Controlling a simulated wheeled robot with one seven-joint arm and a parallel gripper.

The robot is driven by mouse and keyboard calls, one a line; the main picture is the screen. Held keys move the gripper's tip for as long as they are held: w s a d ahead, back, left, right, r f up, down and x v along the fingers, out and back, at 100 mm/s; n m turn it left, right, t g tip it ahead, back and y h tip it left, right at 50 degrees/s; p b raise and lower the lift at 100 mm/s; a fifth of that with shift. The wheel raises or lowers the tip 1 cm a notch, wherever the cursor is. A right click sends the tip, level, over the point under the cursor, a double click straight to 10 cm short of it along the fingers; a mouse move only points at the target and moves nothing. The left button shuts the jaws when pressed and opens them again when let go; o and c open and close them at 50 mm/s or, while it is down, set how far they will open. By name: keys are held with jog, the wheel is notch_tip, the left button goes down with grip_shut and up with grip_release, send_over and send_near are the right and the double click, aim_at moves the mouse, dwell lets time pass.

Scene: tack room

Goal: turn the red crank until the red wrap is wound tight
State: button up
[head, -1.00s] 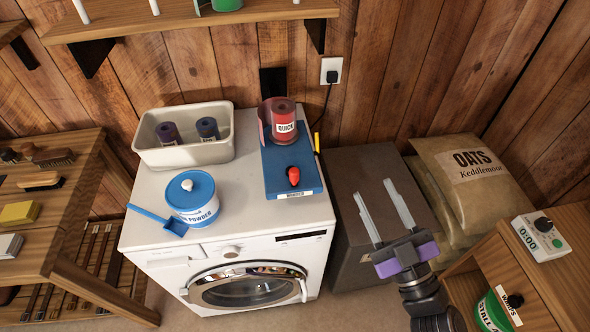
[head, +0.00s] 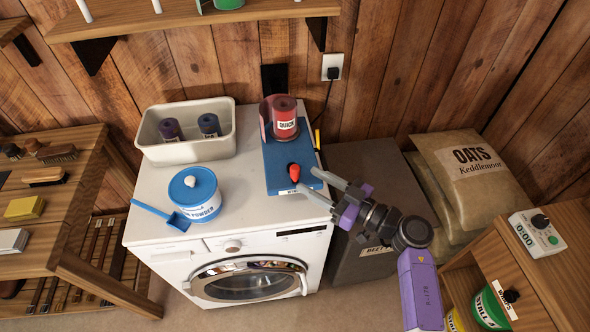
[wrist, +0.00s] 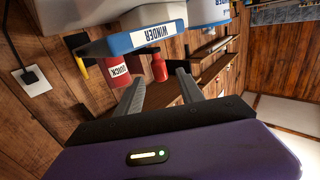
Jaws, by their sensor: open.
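The blue winder (head: 283,185) sits on the right side of the washing machine top. The red wrap (head: 285,122), labelled QUICK, stands upright on its back part, with a loose flap at its left. The red crank (head: 294,172) stands at the front of the winder. My gripper (head: 311,181) is open, just right of the crank, fingers pointing left toward it. In the wrist view, the crank (wrist: 159,69) appears between and beyond the open fingers (wrist: 161,75), apart from them. The red wrap (wrist: 117,74) is to its left there.
A white bin (head: 187,154) with two dark rolls stands at the back left of the washer. A blue-lidded powder tub (head: 195,205) and a blue scoop (head: 178,221) lie in front. A yellow-tipped item (head: 317,139) is beside the winder. Feed sacks (head: 480,190) and a timer (head: 536,233) are right.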

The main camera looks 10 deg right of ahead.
aim_at(299, 174)
jog(key=x, duration=0.6)
grip_shut()
